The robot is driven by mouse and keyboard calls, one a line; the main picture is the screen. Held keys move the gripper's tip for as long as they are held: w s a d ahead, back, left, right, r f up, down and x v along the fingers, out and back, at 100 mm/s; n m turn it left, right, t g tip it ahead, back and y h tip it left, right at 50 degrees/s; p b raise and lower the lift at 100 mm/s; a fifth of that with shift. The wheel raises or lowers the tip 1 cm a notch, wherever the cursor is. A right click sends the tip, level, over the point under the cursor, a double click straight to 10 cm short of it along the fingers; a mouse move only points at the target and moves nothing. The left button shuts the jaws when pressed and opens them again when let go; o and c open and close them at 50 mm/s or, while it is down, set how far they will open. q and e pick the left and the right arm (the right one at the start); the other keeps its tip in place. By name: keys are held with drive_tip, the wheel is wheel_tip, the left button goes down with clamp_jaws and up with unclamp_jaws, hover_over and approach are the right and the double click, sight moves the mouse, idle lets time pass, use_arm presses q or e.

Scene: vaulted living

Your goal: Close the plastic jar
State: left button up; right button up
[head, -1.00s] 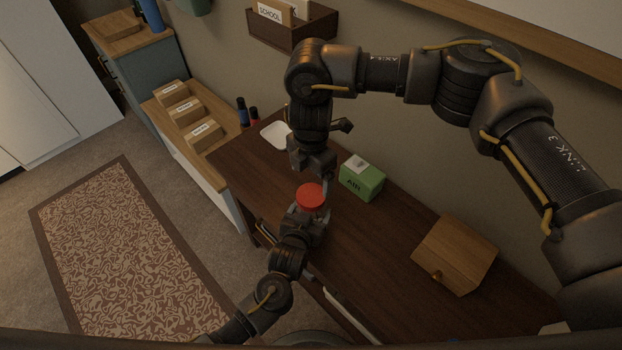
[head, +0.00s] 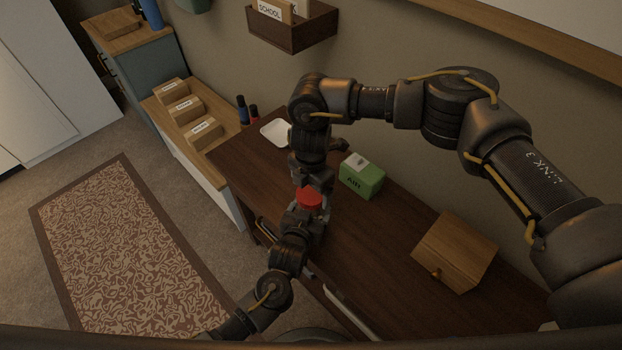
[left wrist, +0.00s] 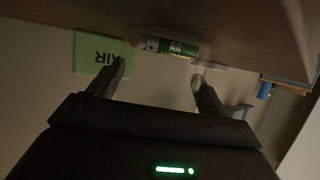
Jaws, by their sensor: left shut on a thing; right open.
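A red lid (head: 309,198) shows in the head view above my left gripper (head: 304,217), over the dark desk. The clear plastic jar (left wrist: 140,40) shows in the left wrist view between the left fingers, which are shut on it. A green and white cylinder (left wrist: 180,48) shows through its wall. My right gripper (head: 311,187) is open and comes down from above, right at the lid, with its fingers beside or over the lid's far edge. The jar body is hidden in the head view. I cannot tell how firmly the lid sits on the jar.
A green box marked AIR (head: 362,177) stands close to the right of the grippers. A wooden box (head: 455,252) stands further right on the desk (head: 372,240). A white dish (head: 275,131) lies at the desk's far end. The desk between the two boxes is clear.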

drive_tip(key=shift+f, duration=0.4)
drive_tip(key=c, duration=1)
drive_tip(key=m, duration=0.3)
drive_tip(key=o, duration=1.1)
drive_tip(key=shift+c, duration=0.2)
